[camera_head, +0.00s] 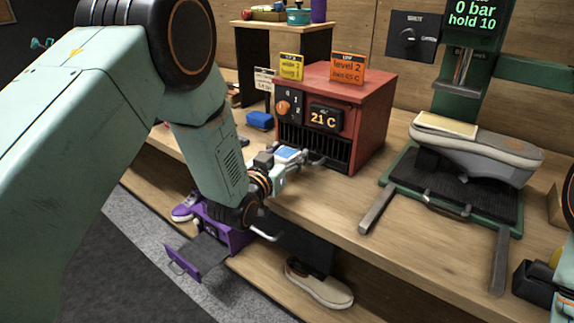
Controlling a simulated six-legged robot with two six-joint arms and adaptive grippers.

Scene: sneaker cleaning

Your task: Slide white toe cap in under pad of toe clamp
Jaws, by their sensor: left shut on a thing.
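My left gripper (308,160) comes in over the bench front, close to the red box's dark front grille. A cream shoe (322,286) with a pale toe end lies low under the bench edge, at the bottom middle. A dark block (303,248) hangs just above it; I cannot tell whether they touch. A grey sneaker (478,151) with a pale slab on it lies on the green press at the right. I cannot tell for sure which part is the toe clamp's pad.
A green press column (465,70) reads 0 bar. A purple box (222,232) with an open drawer stands low at the left, beside a purple shoe (184,207). The bench front between box and press is clear.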

